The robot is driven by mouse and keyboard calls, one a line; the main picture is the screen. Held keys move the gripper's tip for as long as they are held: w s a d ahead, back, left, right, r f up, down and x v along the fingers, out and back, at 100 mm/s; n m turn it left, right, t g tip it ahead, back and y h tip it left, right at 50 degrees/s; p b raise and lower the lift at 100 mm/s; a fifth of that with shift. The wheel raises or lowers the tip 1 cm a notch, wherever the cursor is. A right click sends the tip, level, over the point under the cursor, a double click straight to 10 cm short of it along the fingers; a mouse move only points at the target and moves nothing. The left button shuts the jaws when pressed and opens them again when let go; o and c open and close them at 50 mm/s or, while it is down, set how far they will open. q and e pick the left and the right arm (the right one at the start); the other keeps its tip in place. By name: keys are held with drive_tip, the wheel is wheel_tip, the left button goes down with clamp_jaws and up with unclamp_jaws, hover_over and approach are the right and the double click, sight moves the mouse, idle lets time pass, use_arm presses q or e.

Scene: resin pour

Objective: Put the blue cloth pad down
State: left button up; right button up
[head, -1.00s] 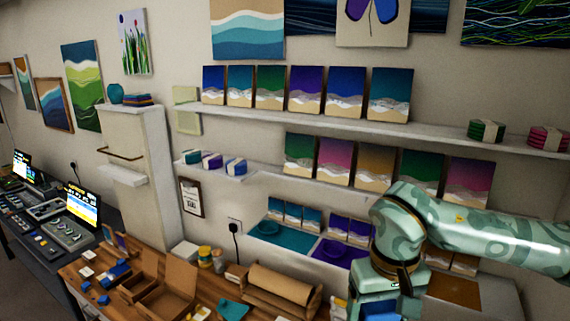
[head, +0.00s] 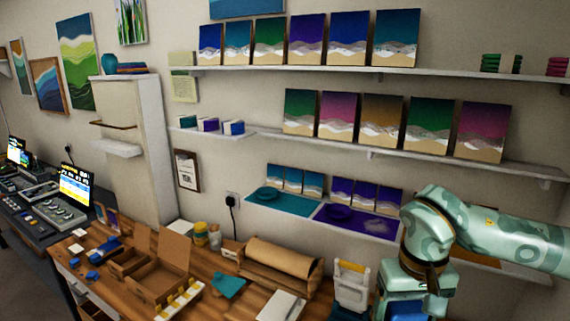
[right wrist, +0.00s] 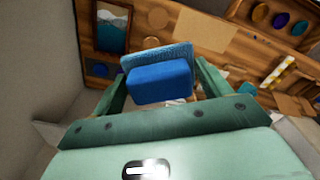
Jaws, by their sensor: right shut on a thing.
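The blue cloth pad (right wrist: 160,84) shows in the right wrist view as a smooth blue block with a lighter, textured blue layer along its far side. My right gripper (right wrist: 160,72) is shut on it, with a green finger on either side. The wooden bench lies beyond the pad in that view; I cannot tell the exact gap. In the head view my right arm comes in from the right and its wrist hangs at the lower right; the fingertips are not clear there. My left gripper is not in view.
The wooden bench (head: 232,306) carries an open cardboard box (head: 160,270), a brown paper roll (head: 280,262), a teal cloth (head: 228,285) and a white pad (head: 283,306). A white stand with a yellow top (head: 351,285) is left of my right wrist. Shelves with canvases are behind.

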wheel_tip(320, 180, down, 16)
drive_tip(key=b, duration=1.1)
drive_tip(key=shift+w+b, duration=0.3)
drive_tip(key=shift+w, duration=0.1)
drive_tip(key=shift+r, duration=0.1)
